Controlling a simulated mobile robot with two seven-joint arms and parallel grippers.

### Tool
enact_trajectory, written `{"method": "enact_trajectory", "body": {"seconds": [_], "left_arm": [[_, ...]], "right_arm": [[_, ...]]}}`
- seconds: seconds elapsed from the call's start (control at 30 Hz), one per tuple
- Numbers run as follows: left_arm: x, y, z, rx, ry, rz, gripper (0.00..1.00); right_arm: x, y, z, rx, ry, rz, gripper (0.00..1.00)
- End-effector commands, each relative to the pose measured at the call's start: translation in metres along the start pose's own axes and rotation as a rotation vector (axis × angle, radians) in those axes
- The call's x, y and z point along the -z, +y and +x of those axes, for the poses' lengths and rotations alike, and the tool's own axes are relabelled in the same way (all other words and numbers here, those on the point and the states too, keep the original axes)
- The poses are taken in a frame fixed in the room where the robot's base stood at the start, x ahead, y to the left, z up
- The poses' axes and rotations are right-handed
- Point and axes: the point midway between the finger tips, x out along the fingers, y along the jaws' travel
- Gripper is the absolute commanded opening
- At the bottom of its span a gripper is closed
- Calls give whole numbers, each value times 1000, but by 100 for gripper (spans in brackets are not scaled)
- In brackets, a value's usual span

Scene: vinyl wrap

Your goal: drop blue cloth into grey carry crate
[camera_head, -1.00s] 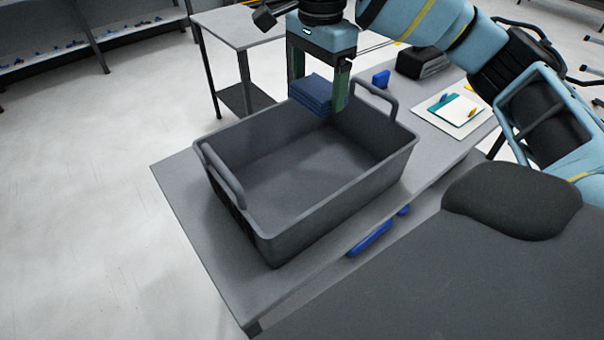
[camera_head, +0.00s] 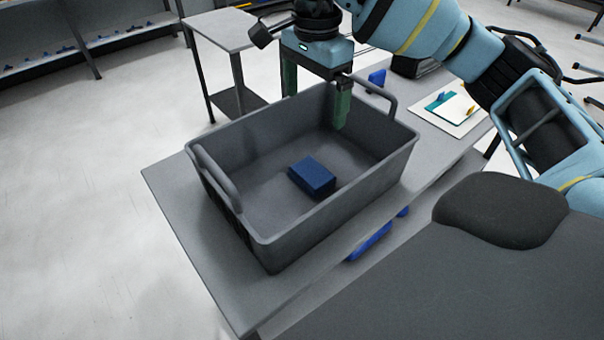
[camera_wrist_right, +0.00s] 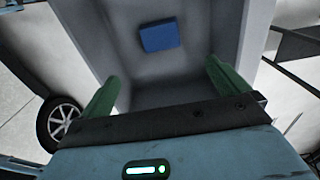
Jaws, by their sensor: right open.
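The blue cloth (camera_head: 313,176), a folded block, lies on the floor of the grey carry crate (camera_head: 281,252). In the right wrist view the cloth (camera_wrist_right: 160,36) lies inside the crate (camera_wrist_right: 190,72), beyond the fingertips and apart from them. My right gripper (camera_head: 316,108) is open and empty over the far side of the crate, its green fingers spread. Its fingers also show in the right wrist view (camera_wrist_right: 160,88). My left gripper is not in view.
The crate stands on a grey table (camera_head: 185,205). A blue item (camera_head: 370,243) lies by the table's near edge. A white tray (camera_head: 455,112) with small items and another blue object (camera_head: 377,77) are to the right. A side table (camera_head: 222,28) stands behind.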

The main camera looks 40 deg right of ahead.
Motion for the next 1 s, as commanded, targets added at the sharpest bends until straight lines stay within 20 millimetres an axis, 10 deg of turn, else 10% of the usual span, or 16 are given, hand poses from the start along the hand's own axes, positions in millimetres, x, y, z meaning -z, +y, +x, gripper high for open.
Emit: {"method": "enact_trajectory", "body": {"seconds": [0.5,1.0], "left_arm": [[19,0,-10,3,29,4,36],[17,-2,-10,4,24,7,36]], "right_arm": [[0,0,-72,7,1,0,100],[0,0,-78,1,0,-1,100]]}}
